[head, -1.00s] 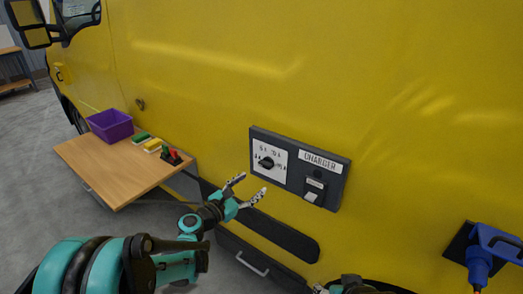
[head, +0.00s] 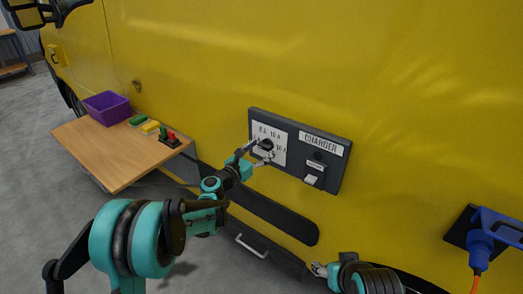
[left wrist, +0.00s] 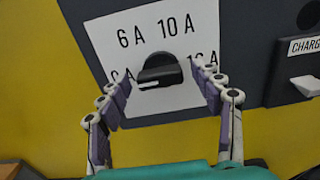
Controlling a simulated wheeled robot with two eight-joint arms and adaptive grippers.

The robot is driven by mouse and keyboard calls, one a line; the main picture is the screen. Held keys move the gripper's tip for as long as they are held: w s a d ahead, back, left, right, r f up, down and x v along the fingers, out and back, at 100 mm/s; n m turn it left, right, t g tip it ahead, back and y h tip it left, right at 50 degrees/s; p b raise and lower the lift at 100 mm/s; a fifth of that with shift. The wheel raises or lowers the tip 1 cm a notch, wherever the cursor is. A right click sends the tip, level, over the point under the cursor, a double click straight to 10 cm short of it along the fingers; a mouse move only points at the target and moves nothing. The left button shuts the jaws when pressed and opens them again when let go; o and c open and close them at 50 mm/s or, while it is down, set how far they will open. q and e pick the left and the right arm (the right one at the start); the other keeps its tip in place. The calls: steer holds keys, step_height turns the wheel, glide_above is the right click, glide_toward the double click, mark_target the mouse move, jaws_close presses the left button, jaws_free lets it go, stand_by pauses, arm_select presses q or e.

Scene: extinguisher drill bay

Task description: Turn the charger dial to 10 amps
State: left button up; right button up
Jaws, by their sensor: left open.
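The charger dial is a black knob (left wrist: 160,68) on a white plate (head: 277,133). In the left wrist view, "6 A" and "10 A" read above it; labels at its left and right are partly hidden by my fingers. The knob's bar lies roughly sideways; I cannot tell surely which label it points at. My left gripper (head: 258,154) is open, its fingers on either side of the knob, also in the left wrist view (left wrist: 155,80). I cannot see contact. My right gripper (head: 319,269) is low at the bottom of the head view, away from the dial.
The dark charger panel (head: 340,175) on the yellow vehicle also carries a white switch (head: 312,180). A blue plug (head: 485,238) is at the right. At left, a wooden shelf (head: 105,165) holds a purple bin (head: 107,107) and small coloured items.

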arm_select(q)
steer(key=c, duration=1.2)
steer(key=shift+o, duration=0.2)
